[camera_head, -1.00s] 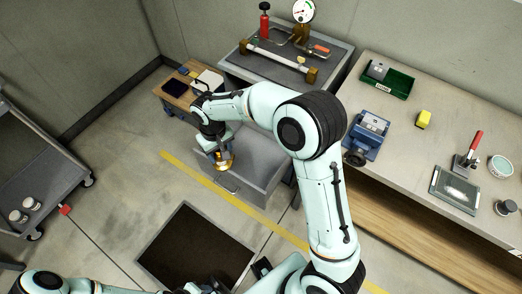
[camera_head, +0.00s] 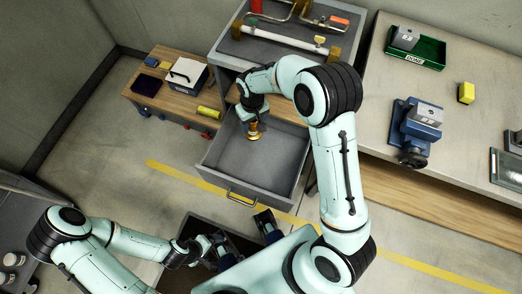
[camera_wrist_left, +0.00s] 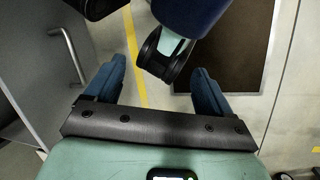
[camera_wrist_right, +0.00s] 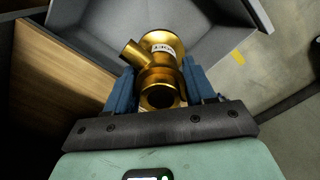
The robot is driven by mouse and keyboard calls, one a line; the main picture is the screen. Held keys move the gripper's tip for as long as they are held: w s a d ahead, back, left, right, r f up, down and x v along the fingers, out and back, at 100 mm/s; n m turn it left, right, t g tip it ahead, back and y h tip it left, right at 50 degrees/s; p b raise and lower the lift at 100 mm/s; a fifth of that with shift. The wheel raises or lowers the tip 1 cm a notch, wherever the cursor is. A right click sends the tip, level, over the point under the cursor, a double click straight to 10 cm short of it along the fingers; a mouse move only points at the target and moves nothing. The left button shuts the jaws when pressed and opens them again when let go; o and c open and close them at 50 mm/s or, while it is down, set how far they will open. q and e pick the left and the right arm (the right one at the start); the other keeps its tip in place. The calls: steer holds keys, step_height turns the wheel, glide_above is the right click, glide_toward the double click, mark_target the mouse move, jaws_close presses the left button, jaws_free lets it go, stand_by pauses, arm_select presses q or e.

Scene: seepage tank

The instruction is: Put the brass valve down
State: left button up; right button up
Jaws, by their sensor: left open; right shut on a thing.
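The brass valve (camera_wrist_right: 160,68) is a gold-coloured body with a side port and a small white label. My right gripper (camera_wrist_right: 160,92) is shut on it, one blue finger on each side. In the head view the valve (camera_head: 253,133) hangs below my right gripper (camera_head: 252,118), over the open grey drawer (camera_head: 228,179).
A wooden bench (camera_head: 143,98) with a white box (camera_head: 186,75) and a yellow cylinder (camera_head: 209,112) stands left of the drawer. The long table (camera_head: 365,130) at right holds a blue vise (camera_head: 415,130), a green bin (camera_head: 428,54) and a yellow block (camera_head: 466,93). The drawer looks otherwise empty.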

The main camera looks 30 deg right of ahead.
steer(key=b, duration=0.4)
glide_above(258, 158)
steer(key=s+d, duration=0.1)
step_height(258, 158, down, 11)
step_height(258, 158, down, 20)
steer(key=b, duration=0.4)
steer(key=shift+r, duration=0.2)
arm_select(q)
steer(key=w+a+f+t, duration=0.1)
steer(key=w+f, duration=0.4)
steer(key=f, duration=0.4)
steer(key=shift+a+f+t+y, duration=0.3)
steer(key=shift+a+t+y, duration=0.05)
steer(key=shift+t+y, duration=0.05)
steer(key=shift+w, duration=0.15)
arm_select(e)
steer(key=shift+f, duration=0.15)
steer(key=o, duration=1.3)
arm_select(q)
steer(key=shift+w+a+f, duration=0.1)
steer(key=shift+f, duration=0.05)
